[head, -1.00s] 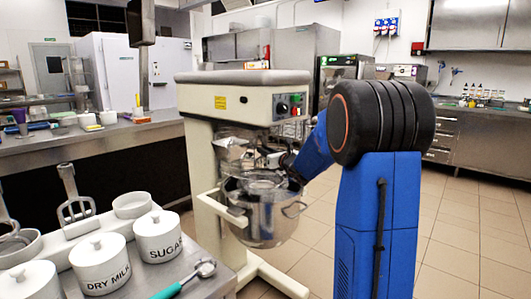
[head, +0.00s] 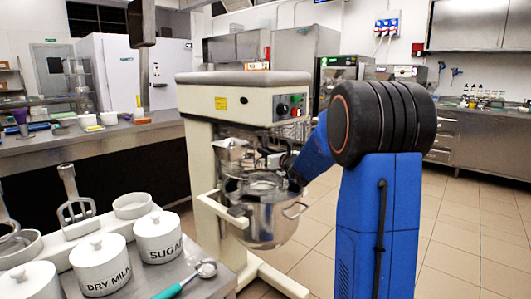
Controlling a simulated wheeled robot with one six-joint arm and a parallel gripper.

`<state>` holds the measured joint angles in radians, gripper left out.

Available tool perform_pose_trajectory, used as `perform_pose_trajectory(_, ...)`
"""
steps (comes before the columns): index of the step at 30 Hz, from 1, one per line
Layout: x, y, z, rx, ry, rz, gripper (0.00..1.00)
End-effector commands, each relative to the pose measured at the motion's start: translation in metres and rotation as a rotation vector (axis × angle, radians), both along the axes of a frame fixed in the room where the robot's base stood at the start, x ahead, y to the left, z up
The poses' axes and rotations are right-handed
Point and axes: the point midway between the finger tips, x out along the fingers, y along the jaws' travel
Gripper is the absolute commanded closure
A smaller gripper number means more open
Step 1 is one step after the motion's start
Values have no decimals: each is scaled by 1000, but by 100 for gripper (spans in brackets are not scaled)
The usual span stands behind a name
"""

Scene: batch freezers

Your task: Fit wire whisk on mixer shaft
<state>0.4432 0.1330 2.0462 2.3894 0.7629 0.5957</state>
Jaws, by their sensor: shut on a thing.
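The planetary mixer (head: 245,99) stands in the middle, with a cream body and a grey top. Its steel bowl (head: 262,222) hangs below the head in a cradle. My gripper (head: 273,160) is between the mixer head and the bowl's rim, reaching in from the right. It is shut on the wire whisk, which is small and partly hidden at the bowl's mouth. The mixer shaft cannot be made out clearly under the head, so I cannot tell whether whisk and shaft touch.
A steel chute (head: 231,150) sits beside the bowl's left rim. The near-left counter holds white jars labelled SUGAR (head: 160,246) and DRY MILK (head: 102,275), a flat beater (head: 75,205) on a rack, and a teal-handled scoop (head: 187,279). Open tiled floor (head: 465,235) lies right.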

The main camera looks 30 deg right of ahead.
Motion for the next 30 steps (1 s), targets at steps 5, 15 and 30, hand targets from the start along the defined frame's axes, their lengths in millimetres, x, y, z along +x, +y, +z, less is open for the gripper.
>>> perform_pose_trajectory(5, 0, 0, 0, 0, -1, 0, 100)
perform_pose_trajectory(15, 0, 0, 5, 0, 0, 0, 100)
perform_pose_trajectory(30, 0, 0, 13, 0, -1, 0, 100)
